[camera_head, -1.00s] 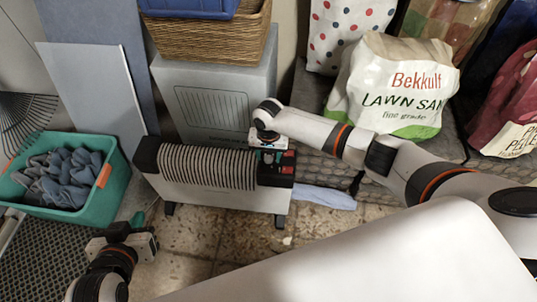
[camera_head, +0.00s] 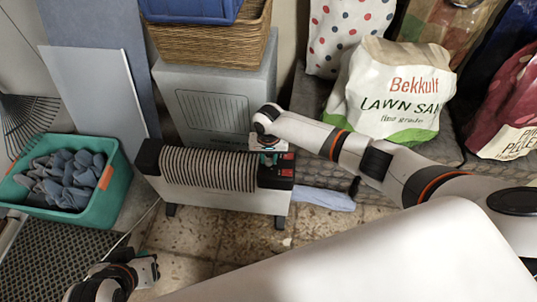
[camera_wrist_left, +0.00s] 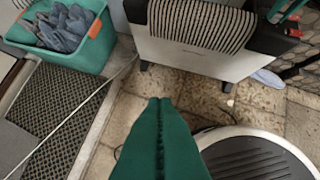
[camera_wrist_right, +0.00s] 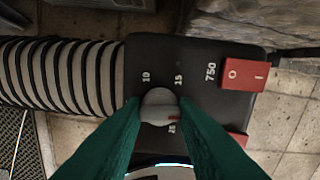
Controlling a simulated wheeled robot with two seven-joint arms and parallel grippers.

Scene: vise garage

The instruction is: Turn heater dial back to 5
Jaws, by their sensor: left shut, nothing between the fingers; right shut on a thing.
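A red mark on the dial faces right in the right wrist view, between 15 and 25; other numbers are hidden. My right gripper (camera_wrist_right: 159,102) is shut on the dial, one green finger on each side. It comes down onto the control end (camera_head: 268,158) in the head view. My left gripper (camera_wrist_left: 160,101) is shut and empty, over the floor in front of the heater.
Red switches (camera_wrist_right: 244,74) sit beside the dial, close to my right fingers. A teal crate of cloths (camera_head: 110,205) stands left of the heater, a grey box (camera_head: 215,105) behind it. A lawn sand bag (camera_head: 390,90) is at the right. Tiled floor in front is mostly clear.

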